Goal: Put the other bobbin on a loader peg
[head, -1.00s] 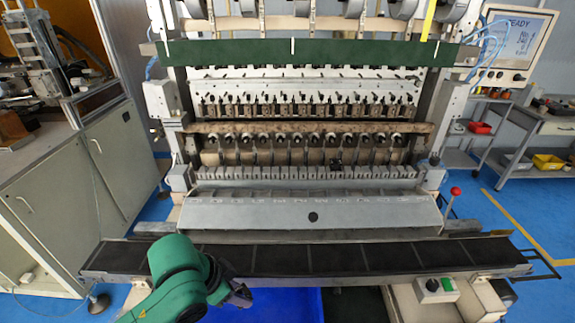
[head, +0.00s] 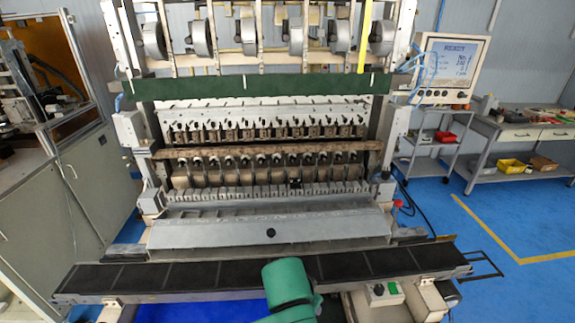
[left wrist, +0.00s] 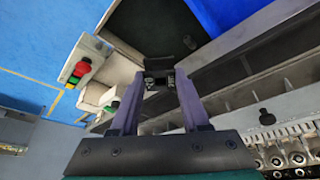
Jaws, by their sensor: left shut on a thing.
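In the left wrist view my left gripper (left wrist: 158,88) has its two purple fingers closed on a small dark piece with lighter sides, taken as the bobbin (left wrist: 158,80). It is held clear of the machine, over the area beside the dark front shelf. In the head view only my green left arm shows at the bottom middle; the gripper and bobbin are out of sight there. The winder's row of small round fittings (head: 245,161) runs across its middle; I cannot tell which are loader pegs. A small black piece (head: 295,183) sits just below that row. My right gripper is not in view.
A long dark shelf (head: 190,276) runs along the machine's front, below a sloped grey panel (head: 200,232). A button box (head: 384,293) stands at the front right. A monitor (head: 449,68) hangs at the upper right. A cabinet (head: 95,190) stands on the left.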

